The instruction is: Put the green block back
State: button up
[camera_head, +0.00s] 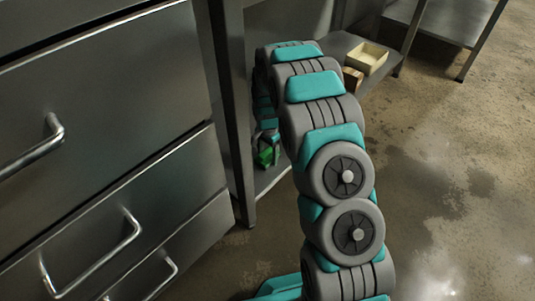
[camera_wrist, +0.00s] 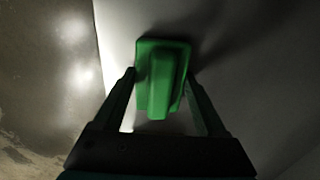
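The green block (camera_head: 264,157) is low inside the steel frame, beside the drawer cabinet, partly hidden by my arm in the head view. In the wrist view the green block (camera_wrist: 163,80) has a wide back part and a narrower raised part facing the camera. It is against or close to a pale surface and casts a shadow on it. My gripper (camera_wrist: 160,76) has one finger on each side of the block. The fingers look apart, with a small gap at the left finger. Contact at the right fingertip is unclear. The gripper (camera_head: 268,143) points down in the head view.
A steel drawer cabinet (camera_head: 110,130) with bar handles fills the left. A frame post (camera_head: 233,110) stands close to my gripper. A pale open box (camera_head: 367,58) and a small brown block (camera_head: 352,79) sit on the shelf behind. The floor (camera_head: 455,190) at right is clear.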

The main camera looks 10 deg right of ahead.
aim_at(267, 151)
jog(key=o, duration=0.4)
jog(key=shift+c, duration=0.2)
notch_tip(267, 151, up, 12)
jog(key=p, duration=0.1)
jog(key=shift+r, duration=0.15)
